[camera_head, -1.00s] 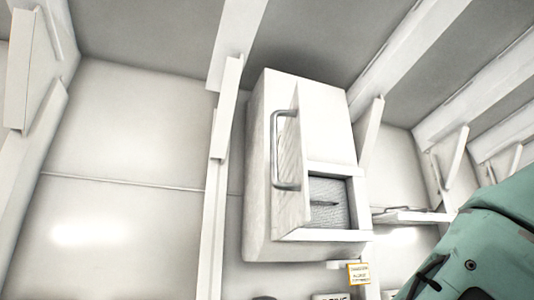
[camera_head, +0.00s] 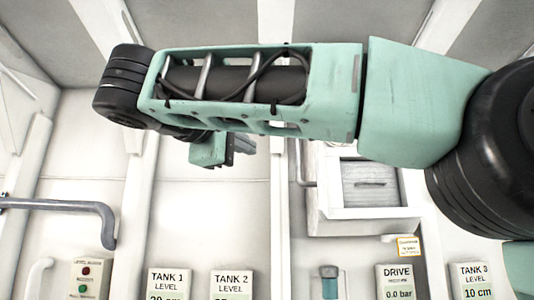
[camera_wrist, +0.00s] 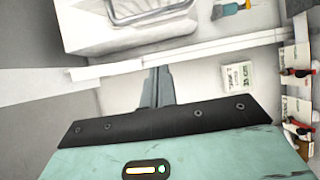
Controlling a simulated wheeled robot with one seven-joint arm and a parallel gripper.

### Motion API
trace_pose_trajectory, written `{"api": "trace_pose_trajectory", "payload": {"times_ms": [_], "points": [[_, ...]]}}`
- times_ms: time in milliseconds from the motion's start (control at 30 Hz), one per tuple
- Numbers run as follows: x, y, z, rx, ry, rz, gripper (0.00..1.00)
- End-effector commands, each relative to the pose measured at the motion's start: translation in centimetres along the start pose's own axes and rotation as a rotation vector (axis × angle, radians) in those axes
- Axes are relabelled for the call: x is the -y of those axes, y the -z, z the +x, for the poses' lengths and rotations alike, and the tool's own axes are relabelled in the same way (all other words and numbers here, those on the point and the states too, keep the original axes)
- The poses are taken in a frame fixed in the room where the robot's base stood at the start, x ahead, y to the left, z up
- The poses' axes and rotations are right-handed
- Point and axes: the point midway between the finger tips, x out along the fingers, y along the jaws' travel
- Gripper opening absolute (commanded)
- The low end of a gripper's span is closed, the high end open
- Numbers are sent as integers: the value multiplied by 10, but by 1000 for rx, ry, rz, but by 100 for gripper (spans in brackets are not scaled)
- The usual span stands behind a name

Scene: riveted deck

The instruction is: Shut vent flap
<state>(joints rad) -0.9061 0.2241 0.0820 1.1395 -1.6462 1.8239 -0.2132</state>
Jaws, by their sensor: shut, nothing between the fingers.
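The vent is a white box (camera_head: 405,222) on the wall, right of centre in the head view, its upper part hidden behind my arm. Its front opening shows a grey mesh (camera_head: 368,192) with a dark slot. The vent flap (camera_head: 312,205) stands open at the left side of the opening, seen nearly edge-on, with a bent metal handle (camera_head: 301,168). In the wrist view the handle (camera_wrist: 150,12) lies at the top, beyond my fingers. My gripper (camera_head: 243,147) is left of the vent, apart from it; its fingers (camera_wrist: 157,88) are together and empty.
Below are level signs for Tank 1 (camera_head: 169,284) and Tank 2 (camera_head: 231,284), a drive gauge (camera_head: 399,281) and a small yellow-edged label (camera_head: 408,246). A grey pipe (camera_head: 70,206) juts out at left. White wall ribs (camera_head: 280,215) run upright beside the vent.

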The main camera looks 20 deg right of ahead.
Motion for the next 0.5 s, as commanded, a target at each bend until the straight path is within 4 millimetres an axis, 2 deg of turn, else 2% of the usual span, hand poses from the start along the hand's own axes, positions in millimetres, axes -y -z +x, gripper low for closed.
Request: {"api": "trace_pose_trajectory", "payload": {"times_ms": [167,500], "points": [[-2,-2,27,4,0,-2,0],[-2,-1,97,3,1,-3,0]]}}
